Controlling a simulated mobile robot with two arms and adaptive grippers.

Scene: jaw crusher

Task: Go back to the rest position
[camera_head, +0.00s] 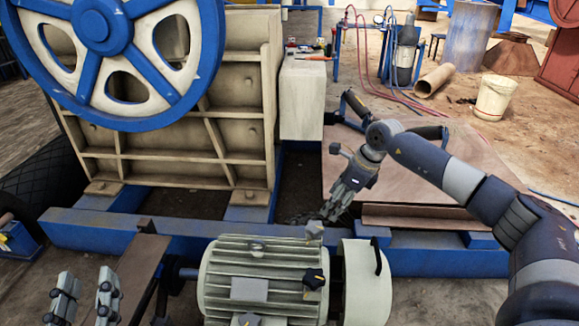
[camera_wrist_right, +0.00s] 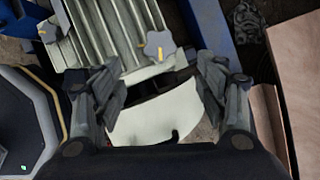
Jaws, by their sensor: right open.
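My right gripper (camera_head: 328,212) reaches in from the right and points down near the far right edge of the grey ribbed motor (camera_head: 225,262). In the right wrist view the right gripper (camera_wrist_right: 158,75) has its fingers spread wide with nothing between them. A grey star knob (camera_wrist_right: 158,46) with a yellow mark shows beyond the fingers, on the motor (camera_wrist_right: 110,30); I cannot tell the exact gap. My left gripper (camera_head: 85,297) shows at the lower left, its two fingers apart and empty.
The cream crusher body (camera_head: 170,150) with a blue flywheel (camera_head: 105,28) fills the left. The motor's white cover (camera_head: 362,285) stands below my right forearm. A blue frame beam (camera_head: 430,262) runs across. A brown board (camera_head: 480,165) lies right. A white bucket (camera_head: 494,97) stands farther back.

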